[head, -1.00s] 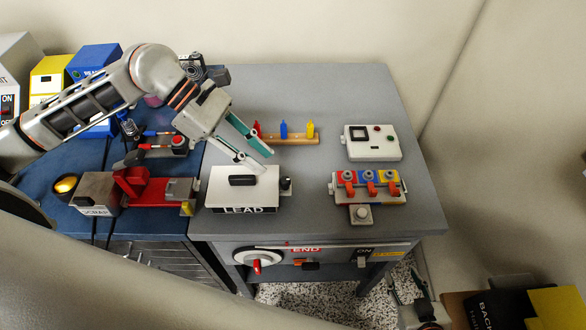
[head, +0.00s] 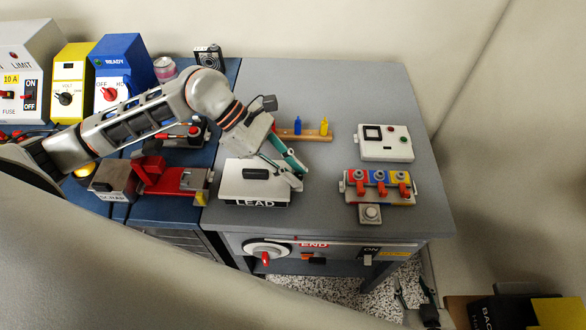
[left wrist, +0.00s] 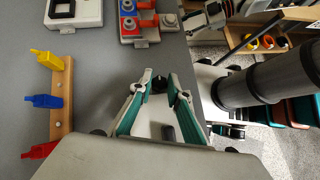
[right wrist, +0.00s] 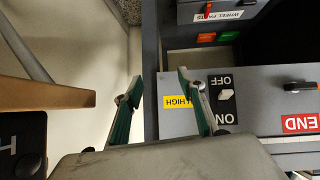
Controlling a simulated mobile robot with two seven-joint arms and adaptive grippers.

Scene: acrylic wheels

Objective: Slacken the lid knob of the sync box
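A white box with a black handle on its lid (head: 240,180) and a LEAD label on its front stands at the near left of the grey table; I see no "sync" lettering. In the left wrist view its white top (left wrist: 150,122) lies below my fingers, with a dark knob (left wrist: 159,85) at its edge. My left gripper (head: 297,178) is at the box's right side. Its fingertips (left wrist: 160,76) are partly closed, one on each side of the knob; contact is unclear. My right gripper (right wrist: 159,76) is open and empty, low beside the table front.
A peg rail (head: 305,137), a white panel (head: 385,152) and a block with several orange levers (head: 378,196) stand on the grey table. A red vise-like device (head: 165,180) stands to the left. The table front carries an ON/OFF switch (right wrist: 227,96) and a dial (head: 266,250).

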